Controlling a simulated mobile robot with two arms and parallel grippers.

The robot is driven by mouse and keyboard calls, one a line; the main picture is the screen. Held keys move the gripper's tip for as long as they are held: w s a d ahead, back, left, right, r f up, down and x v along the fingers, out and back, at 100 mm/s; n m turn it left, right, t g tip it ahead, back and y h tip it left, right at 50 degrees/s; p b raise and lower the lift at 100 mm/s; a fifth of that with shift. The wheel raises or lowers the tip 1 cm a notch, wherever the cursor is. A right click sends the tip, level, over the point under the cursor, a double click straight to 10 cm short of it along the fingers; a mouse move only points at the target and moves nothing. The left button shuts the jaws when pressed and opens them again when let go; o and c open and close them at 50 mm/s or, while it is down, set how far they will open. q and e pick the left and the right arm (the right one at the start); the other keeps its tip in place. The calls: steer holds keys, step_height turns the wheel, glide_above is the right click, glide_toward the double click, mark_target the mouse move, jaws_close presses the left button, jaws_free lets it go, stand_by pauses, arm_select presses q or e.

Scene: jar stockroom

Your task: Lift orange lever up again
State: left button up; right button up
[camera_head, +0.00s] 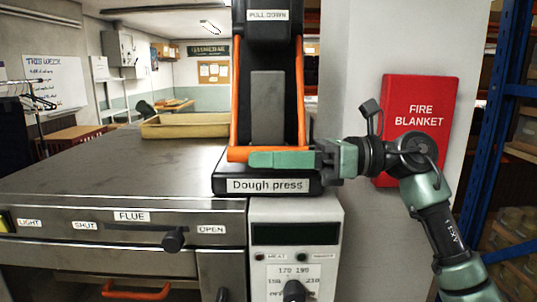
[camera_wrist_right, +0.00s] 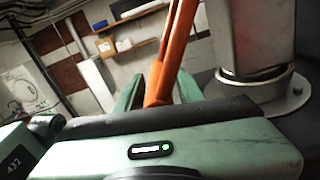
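The orange lever (camera_head: 236,110) is a U-shaped frame on the black dough press (camera_head: 222,186). Its side bars stand upright, and its cross bar is low, just above the "Dough press" label. My right gripper (camera_head: 268,158) comes in from the right, its green fingers lying along the cross bar and hiding part of it. In the right wrist view, the orange lever (camera_wrist_right: 176,50) runs between the two fingertips (camera_wrist_right: 160,88) with little gap, so the gripper looks shut on it. My left gripper is in neither view.
The press stands at the right end of a metal oven top (camera_head: 90,165). A wooden tray (camera_head: 185,126) lies behind on the left. A red fire blanket box (camera_head: 418,100) hangs close behind my right arm. Blue shelving (camera_head: 495,110) stands at far right. The oven top's front is clear.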

jaws_close()
steer(key=shift+r, duration=0.1)
stand_by(1.1)
